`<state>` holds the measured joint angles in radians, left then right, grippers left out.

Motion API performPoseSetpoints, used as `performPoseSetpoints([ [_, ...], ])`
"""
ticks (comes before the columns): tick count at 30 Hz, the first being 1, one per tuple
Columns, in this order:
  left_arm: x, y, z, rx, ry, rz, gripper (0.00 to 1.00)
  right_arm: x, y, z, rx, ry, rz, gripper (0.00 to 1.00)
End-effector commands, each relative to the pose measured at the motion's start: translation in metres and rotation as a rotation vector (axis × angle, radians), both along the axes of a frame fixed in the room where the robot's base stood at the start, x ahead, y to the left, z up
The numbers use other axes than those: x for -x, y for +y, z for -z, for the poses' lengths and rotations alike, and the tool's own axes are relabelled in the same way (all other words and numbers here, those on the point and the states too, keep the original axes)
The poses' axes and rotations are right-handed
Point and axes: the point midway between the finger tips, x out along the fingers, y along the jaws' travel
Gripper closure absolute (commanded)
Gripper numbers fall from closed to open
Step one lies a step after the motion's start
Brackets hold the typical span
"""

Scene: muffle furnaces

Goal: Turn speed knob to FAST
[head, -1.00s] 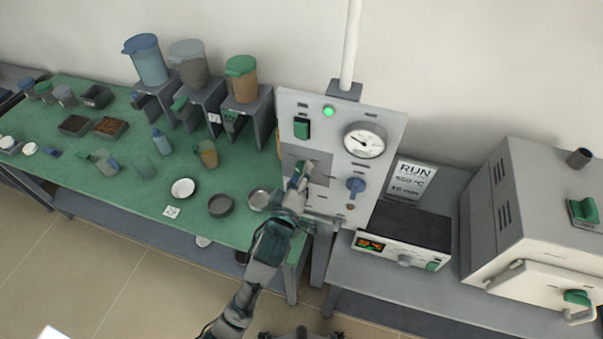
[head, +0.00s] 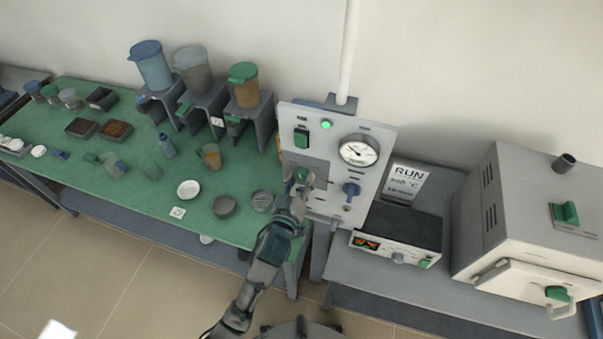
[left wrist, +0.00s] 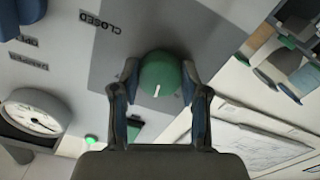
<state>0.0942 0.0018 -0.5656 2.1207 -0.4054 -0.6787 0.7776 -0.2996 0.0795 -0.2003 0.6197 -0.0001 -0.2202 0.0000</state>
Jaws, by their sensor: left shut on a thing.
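A round green knob (left wrist: 160,80) with a short white mark sits on a grey plate of the upright control panel (head: 325,160). In the left wrist view the mark points down toward my palm. My left gripper (left wrist: 157,88) is shut on this knob, one finger on each side. In the head view my left gripper (head: 300,185) is at the panel's left half and partly covers the knob (head: 302,174). A "CLOSED" label (left wrist: 100,22) is beside the knob; I see no FAST label. My right gripper is not in view.
A dial gauge (head: 359,150), a blue knob (head: 351,190), a green switch (head: 301,138) and a lit green lamp (head: 326,125) share the panel. A green table (head: 120,195) with cups and dishes stands left. A furnace (head: 520,215) stands right.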

Motion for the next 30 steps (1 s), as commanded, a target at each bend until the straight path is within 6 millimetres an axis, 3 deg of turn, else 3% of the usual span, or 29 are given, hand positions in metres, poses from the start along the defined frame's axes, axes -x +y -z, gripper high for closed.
performPoseSetpoints([
  [15, 0.0, 0.0, 0.0, -0.47, -0.145, 0.003, 0.9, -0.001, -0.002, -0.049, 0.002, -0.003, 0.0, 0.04],
  [30, 0.001, 0.0, 0.002, -0.841, -0.266, 0.005, 0.9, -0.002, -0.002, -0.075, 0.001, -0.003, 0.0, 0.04],
])
